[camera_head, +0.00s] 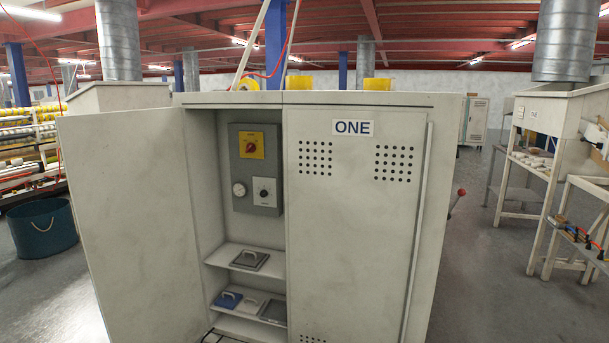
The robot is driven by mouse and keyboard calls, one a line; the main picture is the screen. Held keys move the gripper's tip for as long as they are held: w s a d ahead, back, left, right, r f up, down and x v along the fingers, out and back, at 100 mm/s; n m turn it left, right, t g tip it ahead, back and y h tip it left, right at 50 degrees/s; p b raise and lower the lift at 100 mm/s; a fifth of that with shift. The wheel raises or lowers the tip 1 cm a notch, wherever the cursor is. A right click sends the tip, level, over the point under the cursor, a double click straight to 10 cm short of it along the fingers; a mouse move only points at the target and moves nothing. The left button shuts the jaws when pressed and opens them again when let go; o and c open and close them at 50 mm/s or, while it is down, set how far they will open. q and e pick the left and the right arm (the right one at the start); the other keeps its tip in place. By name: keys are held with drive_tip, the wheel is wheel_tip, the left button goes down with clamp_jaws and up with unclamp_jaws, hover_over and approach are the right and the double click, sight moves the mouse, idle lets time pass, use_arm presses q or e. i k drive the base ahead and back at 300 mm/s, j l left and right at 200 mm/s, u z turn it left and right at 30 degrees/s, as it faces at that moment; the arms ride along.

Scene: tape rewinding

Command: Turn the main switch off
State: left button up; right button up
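The main switch (249,147) is a red rotary knob on a yellow plate, at the top of a grey control panel (252,200) inside the white cabinet. The knob's exact setting is too small to tell. The left cabinet door (135,215) stands wide open to the left, and the panel is in clear view. Neither of my grippers is in view.
The right cabinet door (345,230), labelled ONE, is shut. Shelves under the panel hold a dark handled plate (249,260) and a blue one (227,300). A red-knobbed lever (457,201) sticks out on the cabinet's right side. A dark bin (42,228) stands at left.

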sight(250, 147)
drive_tip(key=i+l+u, duration=0.25)
drive_tip(key=i, duration=0.15)
drive_tip(key=i+l+u, duration=0.2)
drive_tip(key=i, duration=0.25)
drive_tip(key=j, duration=0.1)
